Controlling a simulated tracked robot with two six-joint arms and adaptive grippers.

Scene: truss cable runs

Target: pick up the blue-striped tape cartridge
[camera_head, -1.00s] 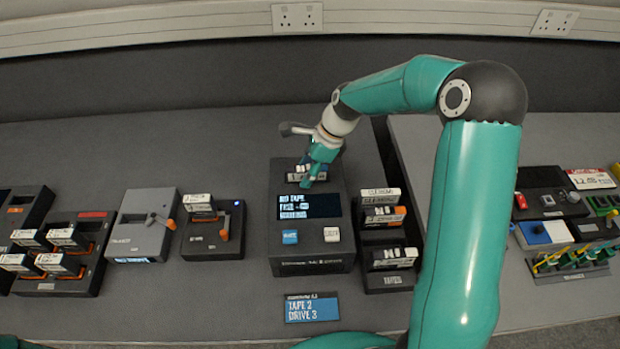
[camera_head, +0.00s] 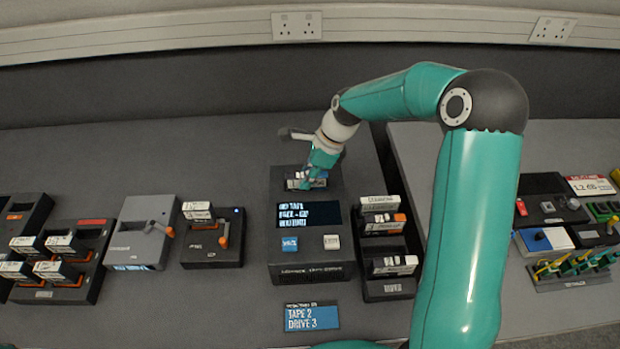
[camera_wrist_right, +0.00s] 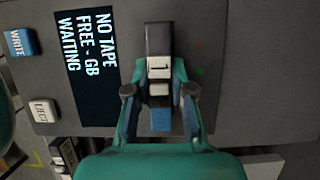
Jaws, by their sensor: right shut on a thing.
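The blue-striped tape cartridge (camera_wrist_right: 159,67) stands between the fingers of my right gripper (camera_wrist_right: 160,91) in the right wrist view. It is dark with white label patches and a blue end. The fingers are shut on its two sides. In the head view, the right gripper (camera_head: 311,175) is over the back of the black tape drive (camera_head: 308,262), with the cartridge (camera_head: 296,184) partly hidden beneath it. I cannot tell whether the cartridge is clear of the drive. The drive's screen reads NO TAPE, FREE - GB, WAITING. My left gripper is not in view.
A rack (camera_head: 386,290) with several cartridges stands close to the drive's right. A small black unit (camera_head: 213,255) and a grey unit (camera_head: 133,246), each with an orange-tipped lever, stand to its left. A blue TAPE 2 DRIVE 3 sign (camera_head: 311,316) lies in front.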

